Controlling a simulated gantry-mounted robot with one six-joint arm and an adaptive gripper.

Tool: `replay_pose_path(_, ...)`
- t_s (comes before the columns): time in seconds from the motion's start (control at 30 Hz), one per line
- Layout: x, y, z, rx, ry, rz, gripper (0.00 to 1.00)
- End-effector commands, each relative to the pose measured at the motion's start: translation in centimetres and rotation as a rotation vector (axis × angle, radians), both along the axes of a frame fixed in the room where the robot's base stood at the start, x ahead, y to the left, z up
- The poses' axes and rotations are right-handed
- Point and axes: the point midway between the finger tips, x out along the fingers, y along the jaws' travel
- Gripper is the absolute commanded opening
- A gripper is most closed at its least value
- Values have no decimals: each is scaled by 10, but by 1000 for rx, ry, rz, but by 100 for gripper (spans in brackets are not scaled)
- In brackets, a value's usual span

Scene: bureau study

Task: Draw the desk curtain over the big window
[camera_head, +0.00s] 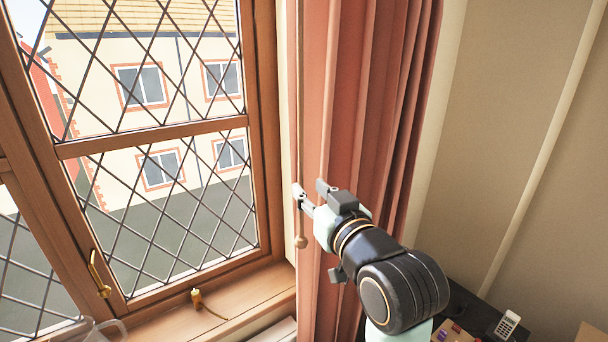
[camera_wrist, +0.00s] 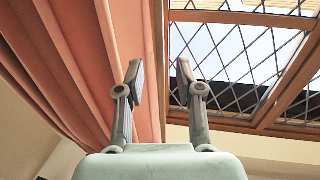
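The pink desk curtain (camera_head: 375,110) hangs gathered in folds to the right of the big window (camera_head: 150,150), which is uncovered. A thin cord (camera_head: 300,90) hangs along the curtain's window-side edge and ends in a round wooden knob (camera_head: 300,241). My gripper (camera_head: 310,189) is at the curtain's left edge, beside the cord and above the knob. In the wrist view my gripper (camera_wrist: 160,82) has its two fingers apart, with the curtain (camera_wrist: 85,70) to the left and the window (camera_wrist: 235,60) to the right. I cannot tell whether the cord lies between the fingers.
The wooden sill (camera_head: 240,300) holds a small yellowish object with a cord (camera_head: 197,298) and a clear glass vessel (camera_head: 88,332). A brass window handle (camera_head: 98,275) sticks out at the lower left. A dark desk surface (camera_head: 465,305) with a white calculator or phone (camera_head: 507,324) is at the lower right.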

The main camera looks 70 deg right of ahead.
Motion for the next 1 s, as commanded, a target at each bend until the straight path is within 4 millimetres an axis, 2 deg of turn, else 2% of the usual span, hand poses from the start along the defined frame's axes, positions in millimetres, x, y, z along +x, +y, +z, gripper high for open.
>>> replay_pose_path(0.1,18,-16,2,3,2,1,36)
replay_pose_path(0.3,37,-33,1,1,0,1,36)
replay_pose_path(0.57,39,-35,0,1,-1,1,36)
replay_pose_path(0.6,39,-35,0,1,-1,1,34)
replay_pose_path(0.8,39,-35,0,1,-1,1,1)
replay_pose_path(1.0,39,-35,0,1,-1,1,0)
